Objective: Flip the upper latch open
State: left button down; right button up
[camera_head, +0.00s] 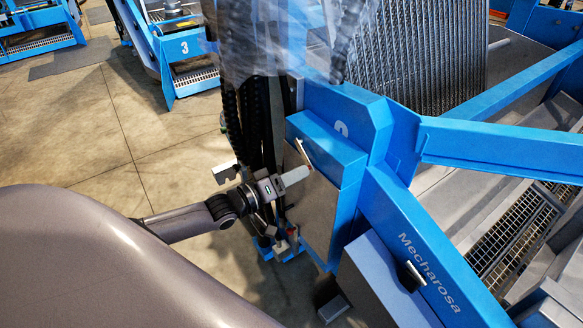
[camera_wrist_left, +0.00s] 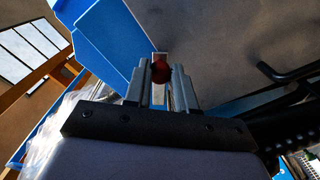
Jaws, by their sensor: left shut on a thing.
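The upper latch (camera_head: 302,152) is a thin pale lever with a reddish end on the side of the blue machine frame. My left gripper (camera_head: 308,170) reaches it from the left, its fingertips at the lever's lower end. In the left wrist view the dark red latch knob (camera_wrist_left: 160,68) sits between the two fingers of the left gripper (camera_wrist_left: 162,75), which are shut on it. The fingers hide part of the lever. My right gripper is in neither view.
A blue frame (camera_head: 340,105) with a grey panel surrounds the latch. Another handle (camera_head: 416,273) sits lower right by the "Mecharosa" beam (camera_head: 430,265). Dark hoses (camera_head: 255,130) hang just behind my left wrist. A dark bent bar (camera_wrist_left: 290,72) shows right in the wrist view. Open floor (camera_head: 120,130) lies left.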

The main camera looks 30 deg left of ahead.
pick_arm(q)
jog(key=shift+s+d+r+n+p, duration=0.15)
jog(key=shift+r+n+p, duration=0.35)
jog(key=shift+n, duration=0.65)
jog(key=shift+d+r+n+p, duration=0.2)
jog(key=shift+r+n+p, duration=0.1)
jog(key=shift+r+n, duration=0.65)
jog(key=shift+s+d+r+n+p, duration=0.15)
jog(key=shift+r+n+p, duration=0.25)
jog(key=shift+n, duration=0.9)
jog(key=shift+w, duration=0.1)
jog(key=c, duration=0.9)
grip_release()
jog(key=shift+v, duration=3.6)
